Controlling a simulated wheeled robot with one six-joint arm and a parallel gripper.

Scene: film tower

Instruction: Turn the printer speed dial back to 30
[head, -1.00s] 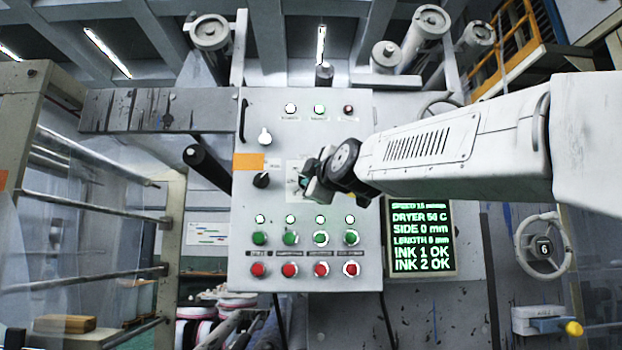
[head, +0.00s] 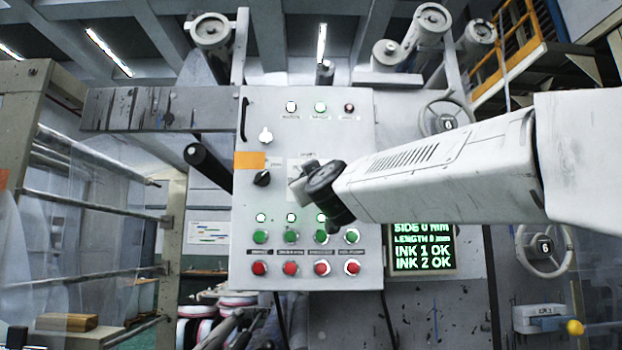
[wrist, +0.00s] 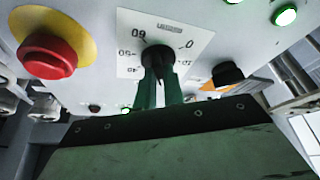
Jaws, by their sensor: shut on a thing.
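The speed dial is a black knob (wrist: 158,57) on a white scale plate (wrist: 185,36), which carries printed numbers and appears turned in the wrist view. My gripper (wrist: 159,78) is shut on the knob, with a green finger on either side. The knob's pointer direction is unclear. In the head view my gripper (head: 300,184) is at the panel's middle and hides the knob. Part of the scale plate (head: 292,167) shows beside it. The display screen (head: 423,262) shows green text: side, length and ink lines. Its upper lines are hidden behind my arm.
The grey control panel (head: 270,210) carries green and red button rows below the dial. A black selector knob (head: 262,178) and an orange label (head: 249,161) are left of it. A red button on yellow (wrist: 48,55) is close to my gripper in the wrist view.

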